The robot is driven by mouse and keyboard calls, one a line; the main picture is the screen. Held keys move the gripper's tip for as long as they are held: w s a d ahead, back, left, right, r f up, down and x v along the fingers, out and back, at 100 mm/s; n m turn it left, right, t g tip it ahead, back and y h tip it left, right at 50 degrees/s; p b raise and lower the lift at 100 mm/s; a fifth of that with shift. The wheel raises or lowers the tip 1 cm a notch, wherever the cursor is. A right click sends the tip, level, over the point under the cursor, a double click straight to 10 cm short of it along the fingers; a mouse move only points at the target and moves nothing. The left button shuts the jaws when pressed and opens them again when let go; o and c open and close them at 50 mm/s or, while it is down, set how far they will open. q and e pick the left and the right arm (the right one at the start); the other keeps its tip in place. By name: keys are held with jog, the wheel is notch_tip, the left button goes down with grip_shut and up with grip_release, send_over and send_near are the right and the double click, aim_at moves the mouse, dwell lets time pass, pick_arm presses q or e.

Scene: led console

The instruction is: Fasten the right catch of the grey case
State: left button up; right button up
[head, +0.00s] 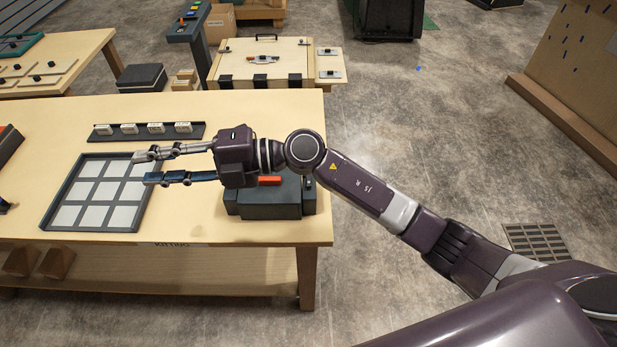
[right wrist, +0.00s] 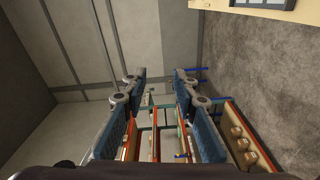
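A dark grey case (head: 268,206) with an orange-red bar on top stands at the right end of the near table. My right gripper's body and wrist hide part of it. A small pale fitting shows at its right side; I cannot tell whether this is the right catch or how it stands. My right gripper (head: 148,167) is open and empty, its fingers pointing left above the table, over the upper part of a tray of pale tiles. In the right wrist view its two fingers (right wrist: 156,95) stand apart with nothing between them. My left gripper is not in view.
The tiled tray (head: 53,207) lies left of the case on the table (head: 190,233). A dark strip with several white blocks (head: 184,129) lies behind it. A wooden bench with a lidded box (head: 262,62) stands beyond. Open floor lies right of the table.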

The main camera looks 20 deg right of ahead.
aim_at(309, 183)
jog(key=d+f+n+g+h, duration=0.3)
jog(key=f+h, duration=0.2)
jog(key=f, duration=0.3)
jog(key=w+d+f+h, duration=0.1)
jog(key=d+f+h, duration=0.1)
jog(key=d, duration=0.3)
jog(key=w+d+f+h, duration=0.2)
jog(key=d+h, duration=0.1)
jog(key=d, duration=0.2)
jog(key=w+d+f+m+h, duration=0.1)
jog(key=d+f+h, duration=0.2)
jog(key=d, duration=0.2)
jog(key=shift+w, duration=0.4)
jog(key=d+h, duration=0.1)
jog(key=d, duration=0.3)
jog(key=w+d+m+h, duration=0.1)
jog(key=d+h, duration=0.1)
jog(key=d, duration=0.1)
jog(key=w+d+r+h, duration=0.1)
jog(key=d, duration=0.3)
jog(key=shift+d+m+h, duration=0.3)
jog(key=shift+d, duration=0.05)
jog(key=shift+f+p, duration=0.25)
jog(key=shift+p, duration=0.1)
notch_tip(309, 183, down, 6)
jog(key=shift+f+p, duration=0.1)
jog(key=shift+p, duration=1.05)
jog(key=shift+f, duration=0.45)
jog(key=shift+c, duration=0.4)
